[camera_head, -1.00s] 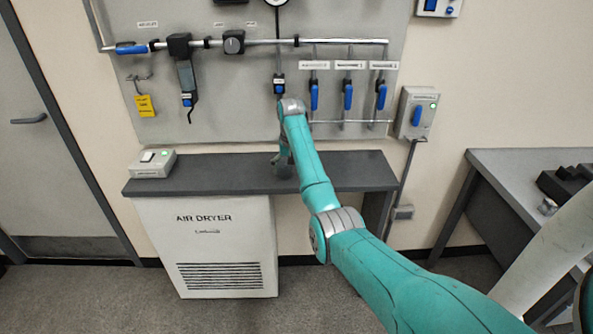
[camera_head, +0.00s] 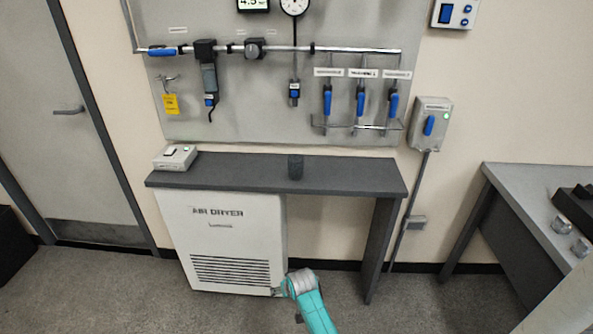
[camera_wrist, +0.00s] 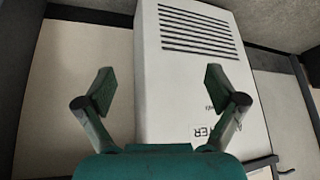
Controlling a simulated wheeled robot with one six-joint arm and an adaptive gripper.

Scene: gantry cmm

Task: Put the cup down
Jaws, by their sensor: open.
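The cup (camera_head: 295,167) is a small dark grey cylinder. It stands upright on the dark shelf (camera_head: 240,172) below the wall panel, right of the middle of the shelf top, with nothing touching it. My gripper (camera_wrist: 160,90) is open and empty in the wrist view, its two green fingers spread wide apart in front of the white air dryer. In the head view my arm reaches in at the bottom, low in front of the shelf and well below the cup. The fingertips are hard to make out there.
The air dryer (camera_head: 235,240) stands under the shelf's left part. A small switch box (camera_head: 175,157) sits at the shelf's left end. Pipes and blue-handled valves (camera_head: 360,101) hang on the panel above. A desk (camera_head: 545,190) stands at right. The shelf beside the cup is clear.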

